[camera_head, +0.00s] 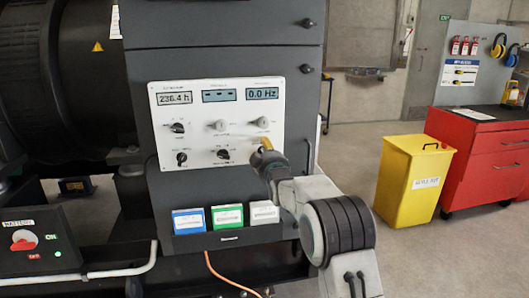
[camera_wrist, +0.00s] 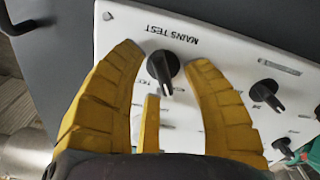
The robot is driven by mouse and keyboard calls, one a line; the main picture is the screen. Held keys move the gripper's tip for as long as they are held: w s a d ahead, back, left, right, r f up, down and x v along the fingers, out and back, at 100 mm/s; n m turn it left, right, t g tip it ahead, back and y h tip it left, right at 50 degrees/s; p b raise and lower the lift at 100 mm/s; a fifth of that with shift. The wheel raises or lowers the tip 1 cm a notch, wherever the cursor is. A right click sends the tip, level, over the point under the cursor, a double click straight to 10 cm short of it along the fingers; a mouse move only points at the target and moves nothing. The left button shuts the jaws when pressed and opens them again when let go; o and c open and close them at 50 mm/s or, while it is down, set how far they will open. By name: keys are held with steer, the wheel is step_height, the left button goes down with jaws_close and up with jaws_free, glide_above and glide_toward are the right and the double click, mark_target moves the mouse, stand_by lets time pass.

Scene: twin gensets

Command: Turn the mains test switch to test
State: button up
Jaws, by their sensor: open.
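The mains test switch is a black rotary knob (camera_wrist: 163,68) on the white control panel (camera_wrist: 228,60). The panel's "MAINS TEST" lettering reads upside down in the wrist view. The knob's pointer end faces the bottom of that view; the small position labels are too blurred to read surely. My gripper (camera_wrist: 163,60) is open, with yellow fingers on either side of the knob and a third yellow part below it. I cannot tell whether any finger touches it. In the head view my gripper (camera_head: 264,152) is at the panel's lower right (camera_head: 215,137) and hides the switch.
Other black knobs (camera_wrist: 266,94) sit beside the switch. Blue, green and white labelled blocks (camera_head: 227,217) line the ledge below the panel. A red battery switch (camera_head: 25,240) is at lower left. A yellow bin (camera_head: 412,180) and red cabinet (camera_head: 480,160) stand right, beyond clear floor.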

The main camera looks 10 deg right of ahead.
steer(key=shift+o, duration=0.2)
jaws_close()
steer(key=shift+f+m+b, duration=0.1)
steer(key=shift+m+b, duration=0.2)
steer(key=shift+b, duration=0.1)
steer(key=m+b, duration=0.1)
steer(key=b, duration=0.1)
steer(key=m+b, duration=0.2)
steer(key=shift+d+f, duration=0.1)
steer(key=shift+f, duration=0.15)
steer(key=m+b, duration=0.1)
steer(key=b, duration=0.2)
steer(key=shift+m, duration=0.3)
steer(key=m+b, duration=0.2)
steer(key=shift+r+m, duration=0.1)
steer(key=shift+m, duration=0.3)
steer(key=shift+d+r+m+b, duration=0.1)
steer(key=shift+m+b, duration=0.45)
steer(key=shift+m, duration=1.35)
